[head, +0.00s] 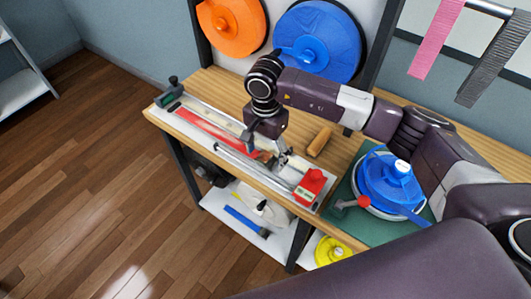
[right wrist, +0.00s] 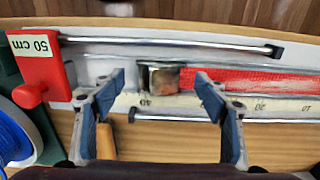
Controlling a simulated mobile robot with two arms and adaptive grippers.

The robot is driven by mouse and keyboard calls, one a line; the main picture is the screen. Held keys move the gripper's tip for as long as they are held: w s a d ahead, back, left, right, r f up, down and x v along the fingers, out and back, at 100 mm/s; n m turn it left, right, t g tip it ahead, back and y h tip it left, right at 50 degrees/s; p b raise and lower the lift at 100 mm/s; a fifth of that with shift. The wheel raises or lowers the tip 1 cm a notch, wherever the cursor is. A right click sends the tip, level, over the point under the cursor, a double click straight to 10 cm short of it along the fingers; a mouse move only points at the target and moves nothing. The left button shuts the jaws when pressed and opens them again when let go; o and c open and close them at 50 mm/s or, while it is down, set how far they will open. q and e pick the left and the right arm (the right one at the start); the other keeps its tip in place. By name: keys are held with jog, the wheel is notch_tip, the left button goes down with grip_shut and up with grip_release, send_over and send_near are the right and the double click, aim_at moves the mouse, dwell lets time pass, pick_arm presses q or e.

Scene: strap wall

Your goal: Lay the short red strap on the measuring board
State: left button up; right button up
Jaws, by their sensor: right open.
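The measuring board (right wrist: 97,48) lies along the front of the wooden bench. A red strap (head: 203,127) lies flat along it, and it also shows in the right wrist view (right wrist: 265,80). The strap's near end carries a metal end piece (right wrist: 162,77) by the 40 mark. My right gripper (head: 282,157) is over the board, pointing down. In the right wrist view its open fingers (right wrist: 160,78) stand on either side of the metal piece, with gaps at both sides. Whether the fingertips are at strap height is unclear. My left gripper is not in view.
A red stop block (head: 311,186) marked 50 cm sits at the board's right end. A wooden handle (head: 319,141) lies behind the board. A blue reel (head: 388,180) stands on a green mat at right. Pink (head: 436,40) and grey (head: 495,60) straps hang at back right.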

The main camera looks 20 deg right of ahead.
notch_tip(320, 180, up, 12)
dwell(0.6)
jog(key=shift+f, duration=0.1)
dwell(0.4)
